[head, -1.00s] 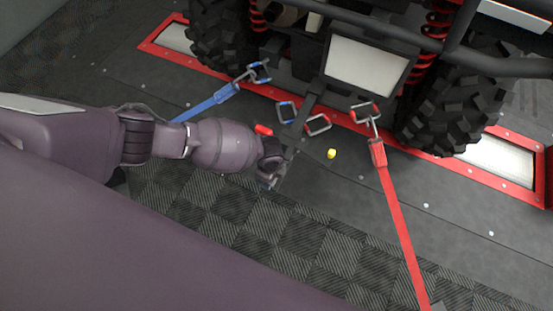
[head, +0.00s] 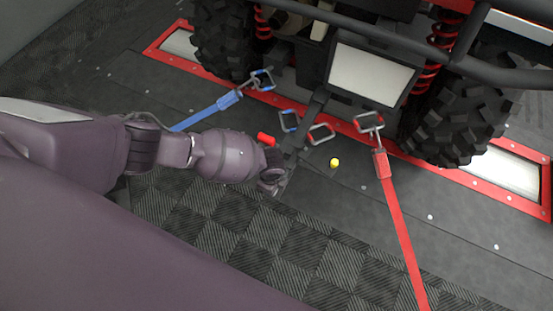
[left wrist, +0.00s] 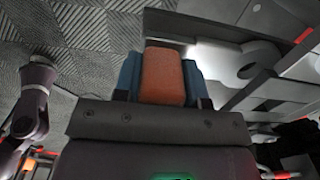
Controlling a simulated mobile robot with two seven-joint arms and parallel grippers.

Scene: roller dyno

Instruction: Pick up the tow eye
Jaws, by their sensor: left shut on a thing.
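My left gripper (head: 274,184) is low over the dark floor in front of the vehicle, its fingertips mostly hidden by its own wrist in the head view. In the left wrist view the left gripper (left wrist: 157,78) is shut on an orange-red block (left wrist: 163,77), which sits between its two blue finger pads. I cannot tell whether this block is part of the tow eye, and no other thing is clearly the tow eye. My right gripper is not in the head view.
A red strap (head: 401,221) and a blue strap (head: 210,110) run to hooks near the vehicle. A blue-grey ring (head: 288,121) and a red-grey ring (head: 320,134) lie between them. A red cylinder (head: 266,139) and a yellow cylinder (head: 334,162) are near my wrist. Tyres (head: 455,120) stand behind.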

